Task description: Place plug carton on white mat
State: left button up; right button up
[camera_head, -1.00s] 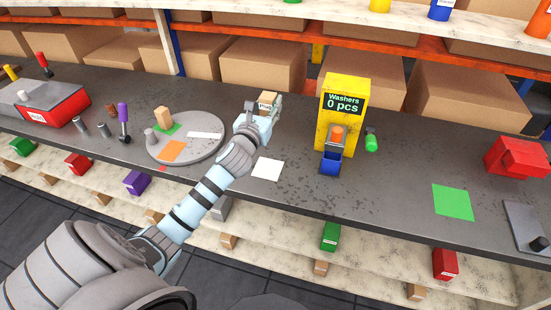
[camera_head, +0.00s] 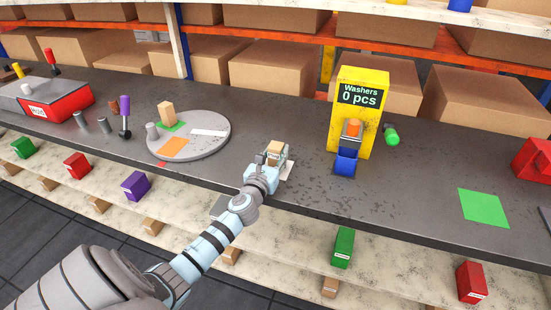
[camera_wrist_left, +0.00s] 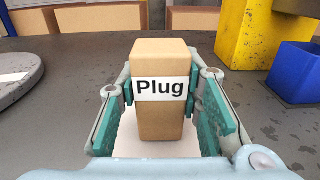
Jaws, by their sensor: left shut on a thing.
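The plug carton (camera_head: 276,147) is a small tan box. Its white "Plug" label (camera_wrist_left: 160,89) faces the camera in the left wrist view, where the carton stands upright. My left gripper (camera_head: 272,157) is shut on it, one finger on each side. The white mat (camera_head: 289,171) is mostly hidden behind the gripper and carton in the head view. In the left wrist view the white mat (camera_wrist_left: 126,146) shows under and around the carton's base. I cannot tell whether the carton touches it. My right gripper is not in view.
The yellow washer dispenser (camera_head: 370,82) with its blue bin (camera_head: 346,163) stands to the right of the gripper. A round grey turntable (camera_head: 216,143) holding a tan block is to the left. A green mat (camera_head: 484,208) lies farther right, with clear bench before it.

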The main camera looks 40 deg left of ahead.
pick_arm(q)
jog(key=shift+f, duration=0.15)
jog(key=o, duration=1.2)
jog(key=shift+w, duration=0.1)
jog(key=shift+r, duration=0.3)
jog(key=v, duration=1.2)
jog(key=shift+p, duration=0.3)
